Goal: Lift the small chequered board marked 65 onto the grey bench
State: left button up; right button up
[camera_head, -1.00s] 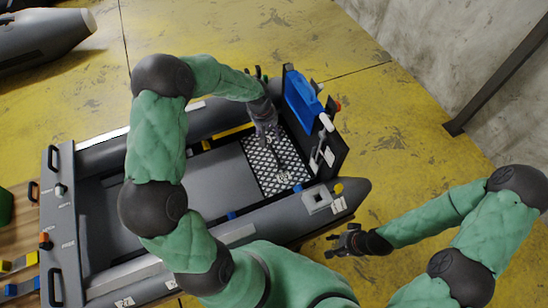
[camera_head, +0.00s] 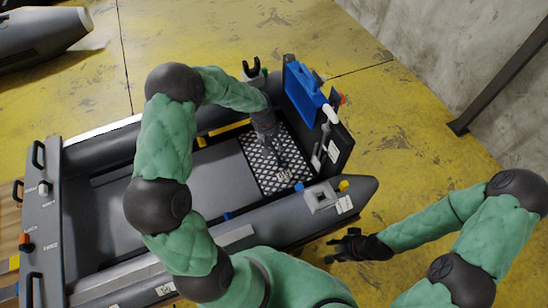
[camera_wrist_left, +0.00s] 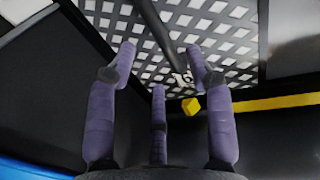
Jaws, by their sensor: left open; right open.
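The small chequered board (camera_head: 262,176), black and white, lies flat on the floor of the grey inflatable boat, near the black upright panel. A pale mark shows near its front edge, too small to read. My left gripper (camera_head: 268,138) is over the board's far part and hides some of it. In the left wrist view its spread fingers (camera_wrist_left: 158,66) are open and empty, with the board (camera_wrist_left: 215,40) beyond them. My right gripper (camera_head: 348,246) is open and empty, outside the boat at lower right. A grey slab with black handles (camera_head: 42,215), possibly the bench, crosses the boat's left end.
A blue case (camera_head: 303,92) is on the black panel (camera_head: 338,150) right of the board. A dark bar crosses the board in the wrist view, near a yellow block (camera_wrist_left: 190,106). The boat's tube (camera_head: 255,229) runs along the near side. Yellow floor (camera_head: 400,130) is clear at right.

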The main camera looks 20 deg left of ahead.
aim_at(274, 153)
pick_arm(q)
jog(key=f+b, duration=0.1)
jog(key=f, duration=0.1)
jog(key=f+b, duration=0.1)
jog(key=d+f, duration=0.1)
jog(key=f, duration=0.1)
jog(key=shift+w+f+b, duration=0.1)
jog(key=shift+f+b, duration=0.25)
jog(key=shift+b, duration=0.05)
jog(key=shift+r, duration=0.1)
jog(key=shift+a, duration=0.1)
grip_shut()
